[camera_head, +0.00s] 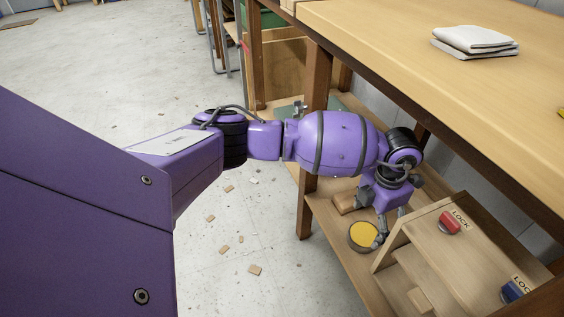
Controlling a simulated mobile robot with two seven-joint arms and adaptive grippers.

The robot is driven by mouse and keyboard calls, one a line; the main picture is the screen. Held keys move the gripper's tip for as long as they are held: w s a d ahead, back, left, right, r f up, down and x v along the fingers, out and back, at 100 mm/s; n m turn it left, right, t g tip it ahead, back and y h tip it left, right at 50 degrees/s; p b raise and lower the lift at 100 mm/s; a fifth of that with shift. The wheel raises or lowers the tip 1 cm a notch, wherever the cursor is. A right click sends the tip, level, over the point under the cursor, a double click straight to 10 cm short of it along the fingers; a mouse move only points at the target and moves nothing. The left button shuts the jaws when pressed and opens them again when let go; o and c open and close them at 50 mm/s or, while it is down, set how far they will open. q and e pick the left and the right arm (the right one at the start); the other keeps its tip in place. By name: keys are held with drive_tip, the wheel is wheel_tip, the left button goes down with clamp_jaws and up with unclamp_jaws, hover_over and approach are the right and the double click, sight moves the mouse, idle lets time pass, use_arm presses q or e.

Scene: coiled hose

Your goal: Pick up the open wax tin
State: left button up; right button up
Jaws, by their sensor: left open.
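The open wax tin (363,236) is a small round tin with a yellow-orange top. It sits on the wooden lower shelf, left of a wooden box. My left gripper (388,232) points down at the tin's right edge, its jaws open. A finger overlaps the tin's right side in the picture. I cannot tell whether it touches the tin. My right gripper is not in view.
The wooden box (398,243) with red and blue lock parts stands close right of the gripper. A wooden block (344,203) lies behind the tin. The workbench top (400,30) overhangs the shelf, with a folded cloth (474,42) on it. Wood scraps litter the floor.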

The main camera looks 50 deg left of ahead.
sight(365, 233)
use_arm(q)
drive_tip(key=shift+w+d+f, duration=0.1)
drive_tip(key=shift+w+f, duration=0.05)
drive_tip(key=shift+w, duration=0.05)
wheel_tip(365, 233, down, 3)
drive_tip(key=shift+s+r+b, duration=0.1)
drive_tip(key=shift+r+b, duration=0.1)
drive_tip(key=shift+b, duration=0.55)
drive_tip(key=shift+f, duration=0.3)
drive_tip(key=f+b, duration=0.2)
drive_tip(key=f, duration=0.1)
drive_tip(key=f+b, duration=0.1)
drive_tip(key=shift+a+f, duration=0.2)
drive_tip(key=shift+a, duration=0.2)
drive_tip(key=shift+r, duration=0.1)
drive_tip(key=shift+c, duration=0.9)
drive_tip(key=c, duration=0.5)
drive_tip(key=shift+r, duration=0.1)
drive_tip(key=c, duration=1.1)
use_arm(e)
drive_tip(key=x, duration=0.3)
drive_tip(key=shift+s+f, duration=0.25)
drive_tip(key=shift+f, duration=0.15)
